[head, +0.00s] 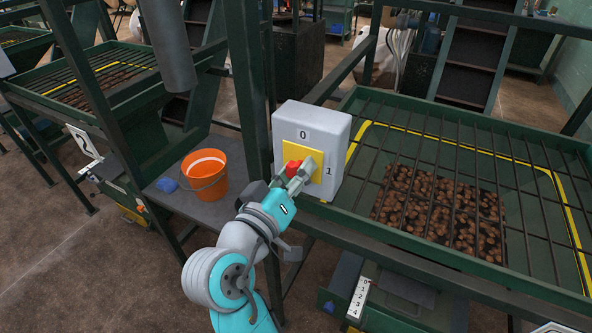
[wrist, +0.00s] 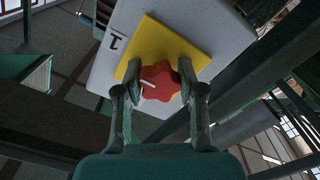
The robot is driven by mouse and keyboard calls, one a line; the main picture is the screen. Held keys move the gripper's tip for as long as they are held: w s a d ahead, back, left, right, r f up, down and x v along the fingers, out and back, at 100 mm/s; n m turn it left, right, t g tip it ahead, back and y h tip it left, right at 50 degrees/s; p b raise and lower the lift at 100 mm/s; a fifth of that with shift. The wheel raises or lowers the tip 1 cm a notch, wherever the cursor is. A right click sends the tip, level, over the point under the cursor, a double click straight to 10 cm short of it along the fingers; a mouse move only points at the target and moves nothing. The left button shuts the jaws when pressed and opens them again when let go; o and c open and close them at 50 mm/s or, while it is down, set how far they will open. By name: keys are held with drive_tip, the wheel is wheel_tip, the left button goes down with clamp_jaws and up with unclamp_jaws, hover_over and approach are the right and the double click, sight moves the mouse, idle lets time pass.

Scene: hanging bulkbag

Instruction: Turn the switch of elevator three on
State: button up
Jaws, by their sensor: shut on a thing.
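A grey switch box (head: 311,122) with a yellow plate (head: 326,164) is mounted on the green frame. It is marked 0 at the top and 1 at the right. A red knob (head: 291,167) sits on the plate and is partly hidden by my fingers in the head view. My gripper (head: 299,172) is shut on this knob. In the wrist view, one finger lies on each side of the red knob (wrist: 166,88). A white line on the knob points left there, roughly toward the side with the 1 (wrist: 115,42). The 0 is hidden in that view.
An orange bucket (head: 204,176) stands on a grey shelf left of the box. A green barred hopper (head: 452,140) with brown lumps lies to the right. A green post (head: 250,85) rises just left of the box. Another hopper stands at far left.

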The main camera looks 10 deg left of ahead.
drive_tip(key=o, duration=1.2)
drive_tip(key=shift+c, duration=0.2)
drive_tip(key=v, duration=1.2)
